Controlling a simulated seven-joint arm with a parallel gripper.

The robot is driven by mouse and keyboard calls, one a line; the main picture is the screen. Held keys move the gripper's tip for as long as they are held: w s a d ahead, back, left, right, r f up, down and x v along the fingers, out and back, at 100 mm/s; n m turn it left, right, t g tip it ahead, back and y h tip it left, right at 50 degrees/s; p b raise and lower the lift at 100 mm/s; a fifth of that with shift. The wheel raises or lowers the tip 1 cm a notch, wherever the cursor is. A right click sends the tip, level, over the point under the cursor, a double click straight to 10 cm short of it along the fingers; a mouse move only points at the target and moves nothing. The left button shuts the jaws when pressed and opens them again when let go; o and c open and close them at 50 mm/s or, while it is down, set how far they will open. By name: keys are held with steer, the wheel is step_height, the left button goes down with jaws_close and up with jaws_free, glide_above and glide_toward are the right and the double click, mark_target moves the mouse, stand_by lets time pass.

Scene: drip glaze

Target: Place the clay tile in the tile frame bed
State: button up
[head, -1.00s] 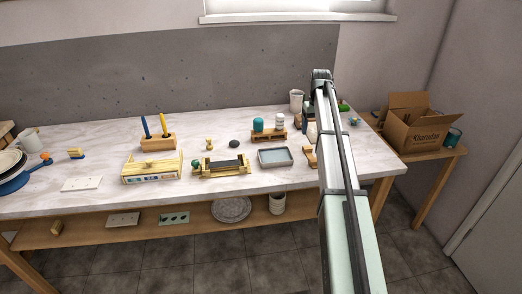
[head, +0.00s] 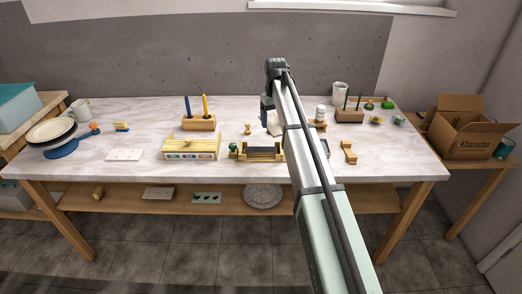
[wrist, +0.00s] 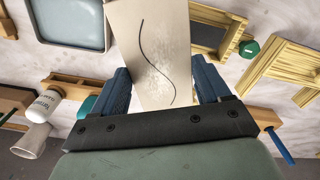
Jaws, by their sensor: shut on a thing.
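My gripper (wrist: 160,98) is shut on the clay tile (wrist: 150,45), a pale slab with a dark curved line, held between the blue fingers in the wrist view. In the head view the tile (head: 273,126) is a small pale patch beside my arm, above the worktop. The tile frame (head: 280,157) is pale yellow wood with a dark bed, on the table in front of and slightly left of the gripper. In the wrist view the frame (wrist: 217,14) is partly hidden behind the tile, its dark bed showing to the right. Tile and frame look apart.
A yellow box (head: 190,150) stands left of the frame. A grey-blue tray (wrist: 70,20) shows in the wrist view but is mostly hidden by my arm in the head view. A wooden pen block (head: 198,123) stands behind the box.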

mark_target(261, 149)
steer(key=s+a+n, duration=0.2)
steer(key=a+n, duration=0.1)
steer(key=a, duration=0.2)
steer(key=shift+s+f+n, duration=0.1)
steer(key=shift+f+n, duration=4.85)
steer(key=shift+n, duration=0.25)
steer(key=shift+f, duration=0.1)
steer(key=o, duration=1.2)
steer(key=shift+c, duration=0.2)
step_height(261, 149, up, 12)
